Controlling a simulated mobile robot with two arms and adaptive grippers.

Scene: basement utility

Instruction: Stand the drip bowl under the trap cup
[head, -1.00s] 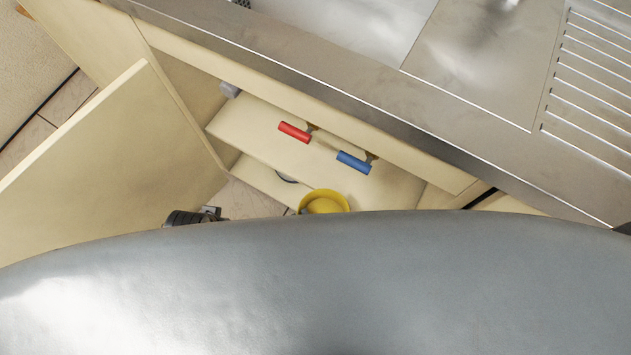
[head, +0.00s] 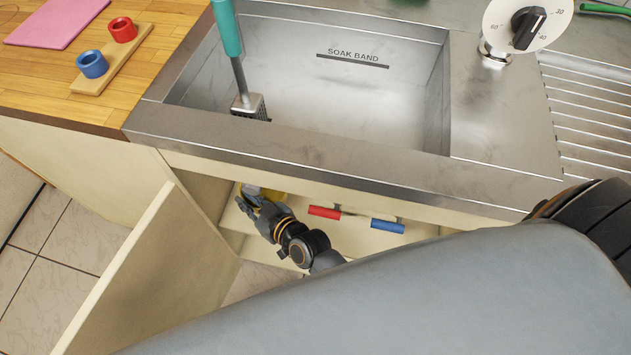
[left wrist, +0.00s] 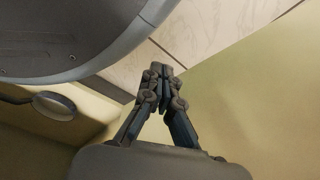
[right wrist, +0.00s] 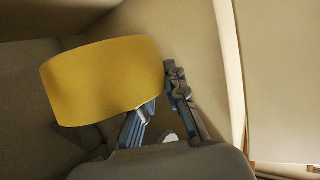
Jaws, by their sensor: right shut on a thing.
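The drip bowl is yellow. In the head view only a small part of the bowl (head: 272,193) shows inside the open cabinet under the sink, beyond my right gripper (head: 252,204). In the right wrist view the bowl's curved side (right wrist: 105,80) fills the left middle, and my right gripper (right wrist: 158,88) is shut on its wall. My left gripper (left wrist: 167,80) is shut and empty, fingertips together; it is not in the head view. I cannot make out the trap cup for certain.
Red (head: 325,212) and blue (head: 387,226) handles sit in the cabinet, right of my right gripper. The open cabinet door (head: 150,270) stands at left. The sink rim (head: 300,155) overhangs the opening. A teal-handled brush (head: 228,30) stands in the sink.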

